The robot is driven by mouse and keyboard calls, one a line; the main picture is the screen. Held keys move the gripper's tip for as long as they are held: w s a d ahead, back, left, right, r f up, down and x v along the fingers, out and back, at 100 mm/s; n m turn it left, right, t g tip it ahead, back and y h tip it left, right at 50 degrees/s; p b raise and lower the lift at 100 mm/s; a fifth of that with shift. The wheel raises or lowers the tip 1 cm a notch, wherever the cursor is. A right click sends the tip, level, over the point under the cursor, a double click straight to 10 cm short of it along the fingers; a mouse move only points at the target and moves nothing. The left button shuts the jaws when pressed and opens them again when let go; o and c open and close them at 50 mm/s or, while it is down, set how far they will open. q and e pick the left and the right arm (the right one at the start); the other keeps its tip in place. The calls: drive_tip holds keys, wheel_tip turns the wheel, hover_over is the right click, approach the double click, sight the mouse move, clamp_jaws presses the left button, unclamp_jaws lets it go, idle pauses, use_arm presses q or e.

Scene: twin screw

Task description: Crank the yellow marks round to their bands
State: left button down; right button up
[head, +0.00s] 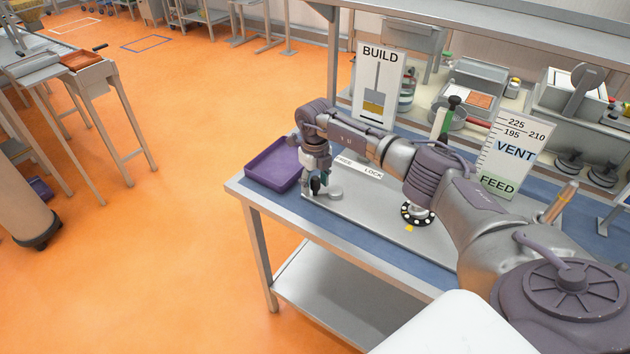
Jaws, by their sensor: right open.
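A black dial with white dots (417,216) sits on a pale plate (365,215) on the bench, partly hidden behind my right arm. A small yellow mark (409,228) shows at its near edge. My right gripper (318,187) points down at the left end of the plate, open, beside a small grey round knob (336,193). I cannot tell whether it touches the knob. A BUILD board (378,85) and a scale board with VENT and FEED bands (512,155) stand behind. My left gripper is out of view.
A purple tray (256,172) stands at the bench's left end, close to my right gripper. A green-handled tool (440,121) stands behind my arm. Boxes and weights fill the back shelf. Orange floor (150,250) is open to the left.

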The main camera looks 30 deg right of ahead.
drive_tip(key=shift+c, duration=0.2)
clamp_jaws()
drive_tip(key=shift+s+a+n, duration=0.1)
drive_tip(key=shift+n, duration=0.2)
drive_tip(key=n, duration=0.1)
drive_tip(key=s+n+b, duration=0.2)
drive_tip(key=n, duration=0.1)
drive_tip(key=shift+a+f, duration=0.1)
drive_tip(key=shift+a, duration=0.15)
drive_tip(key=n+b, duration=0.1)
drive_tip(key=s+n+b, duration=0.1)
drive_tip(key=n, duration=0.1)
drive_tip(key=shift+s, duration=0.25)
drive_tip(key=shift+s+d+n+b, duration=0.1)
drive_tip(key=shift+s+n+b, duration=0.35)
drive_tip(key=shift+n, duration=0.75)
drive_tip(key=shift+s, duration=0.1)
